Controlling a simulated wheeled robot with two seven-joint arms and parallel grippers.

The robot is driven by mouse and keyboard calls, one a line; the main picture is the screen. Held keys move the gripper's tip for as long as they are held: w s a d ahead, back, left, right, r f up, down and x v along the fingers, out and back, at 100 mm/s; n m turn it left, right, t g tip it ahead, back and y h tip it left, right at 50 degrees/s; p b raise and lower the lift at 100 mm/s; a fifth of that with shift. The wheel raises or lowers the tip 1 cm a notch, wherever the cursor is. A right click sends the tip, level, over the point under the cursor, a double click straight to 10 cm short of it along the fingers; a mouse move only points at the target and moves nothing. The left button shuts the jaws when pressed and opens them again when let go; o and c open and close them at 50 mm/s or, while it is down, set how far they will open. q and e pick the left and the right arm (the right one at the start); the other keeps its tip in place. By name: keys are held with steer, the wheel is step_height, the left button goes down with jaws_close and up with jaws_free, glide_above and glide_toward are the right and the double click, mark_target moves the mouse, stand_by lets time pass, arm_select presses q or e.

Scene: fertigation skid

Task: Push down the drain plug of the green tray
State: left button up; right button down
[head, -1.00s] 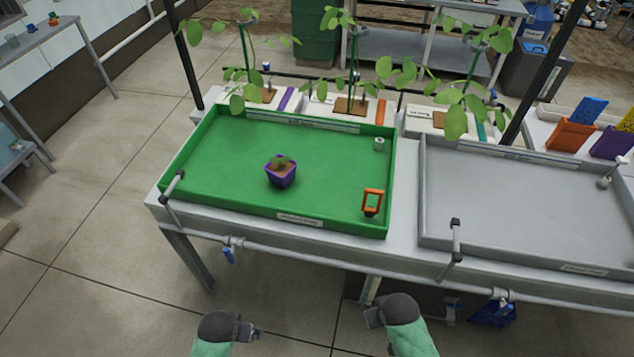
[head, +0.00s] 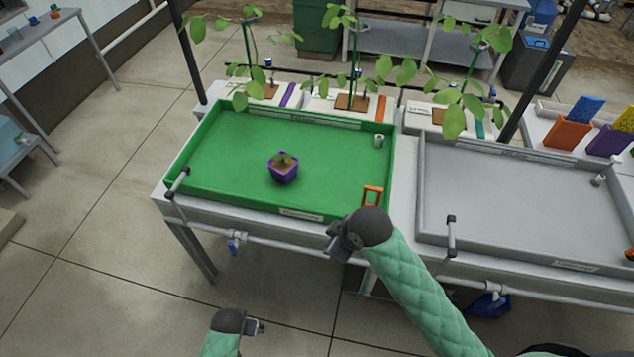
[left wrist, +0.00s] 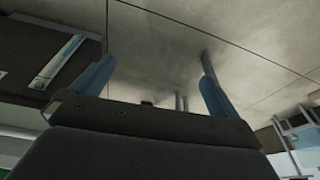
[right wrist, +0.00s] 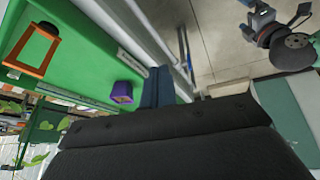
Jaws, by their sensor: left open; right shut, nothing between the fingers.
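The green tray (head: 225,155) sits on the left part of the bench. In its near right corner stands an orange loop handle (head: 372,194), which I take for the drain plug; its lower part is hidden behind my right gripper. The orange loop also shows in the right wrist view (right wrist: 35,48), standing on the tray floor. My right gripper (head: 334,243) is shut and empty, just in front of the tray's near rim, left of and nearer than the handle. My left gripper (head: 260,327) is open and empty, low over the floor in front of the bench.
A purple pot (head: 283,169) with a small plant stands mid-tray. A white cylinder (head: 379,141) stands at the tray's far right. A grey tray (head: 520,205) lies to the right.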

steer(key=w+a+r+n, duration=0.1)
steer(key=w+a+n, duration=0.2)
steer(key=w+n, duration=0.2)
arm_select(q)
steer(key=s+a+f+g, duration=0.1)
steer(key=s+f, duration=0.4)
steer(key=f, duration=0.8)
steer(key=s+a+f, duration=0.1)
steer(key=s+f, duration=0.4)
steer(key=f, duration=0.8)
arm_select(e)
steer(key=n+g+h, duration=0.3)
steer(key=n+h, duration=0.2)
steer(key=n, duration=0.2)
glide_toward(373, 188)
arm_select(q)
steer(key=s+a+f, duration=0.1)
steer(key=s+f, duration=0.5)
steer(key=s, duration=0.3)
steer(key=s+a+f, duration=0.2)
steer(key=s+f, duration=0.5)
steer(key=s, duration=0.3)
steer(key=shift+f+g, duration=0.15)
steer(key=shift+g, duration=0.25)
arm_select(e)
steer(key=shift+w+d, duration=0.1)
steer(key=shift+d, duration=0.2)
